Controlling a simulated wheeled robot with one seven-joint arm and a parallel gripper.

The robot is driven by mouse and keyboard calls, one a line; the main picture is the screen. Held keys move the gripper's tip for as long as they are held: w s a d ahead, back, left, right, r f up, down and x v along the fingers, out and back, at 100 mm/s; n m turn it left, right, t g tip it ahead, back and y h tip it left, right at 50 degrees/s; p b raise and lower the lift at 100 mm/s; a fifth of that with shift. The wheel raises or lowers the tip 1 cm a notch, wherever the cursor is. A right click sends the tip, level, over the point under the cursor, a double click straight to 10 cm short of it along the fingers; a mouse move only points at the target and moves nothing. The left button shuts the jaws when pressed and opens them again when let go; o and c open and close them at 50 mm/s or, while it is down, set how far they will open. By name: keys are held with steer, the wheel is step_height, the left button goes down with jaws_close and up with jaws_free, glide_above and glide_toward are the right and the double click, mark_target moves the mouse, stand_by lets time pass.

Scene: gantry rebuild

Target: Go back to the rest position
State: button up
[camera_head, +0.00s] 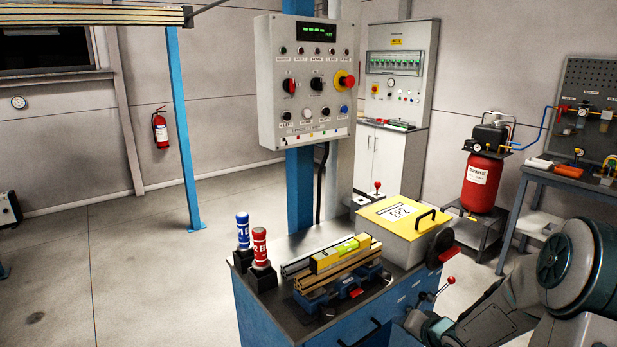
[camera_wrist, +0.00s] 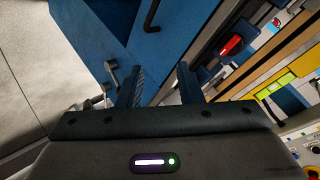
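My gripper (camera_wrist: 159,82) shows in the wrist view with its two dark fingers spread apart. Nothing is between them. It is in front of the blue bench cabinet (camera_wrist: 103,35), whose front and a dark handle (camera_wrist: 152,16) lie beyond the fingers. In the head view my grey arm comes in from the lower right, close to the bench's right side; I cannot make out the fingertips there.
A control panel (camera_head: 305,80) stands behind. Open floor (camera_head: 130,270) lies left.

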steer(key=s+a+r+n+g+h, duration=0.1)
steer(key=s+r+n+g+h, duration=0.2)
steer(key=s+r+h, duration=0.5)
steer(key=s+a+r+n+g+y, duration=0.1)
steer(key=s+a+r+g+y, duration=0.1)
steer(key=s, duration=0.7)
steer(key=s+a+r+n+g+y, duration=0.1)
steer(key=s+a+r, duration=0.4)
steer(key=s, duration=0.5)
steer(key=shift+a+n+g+y, duration=0.4)
steer(key=shift+a+n+y, duration=0.2)
steer(key=shift+a+y, duration=0.3)
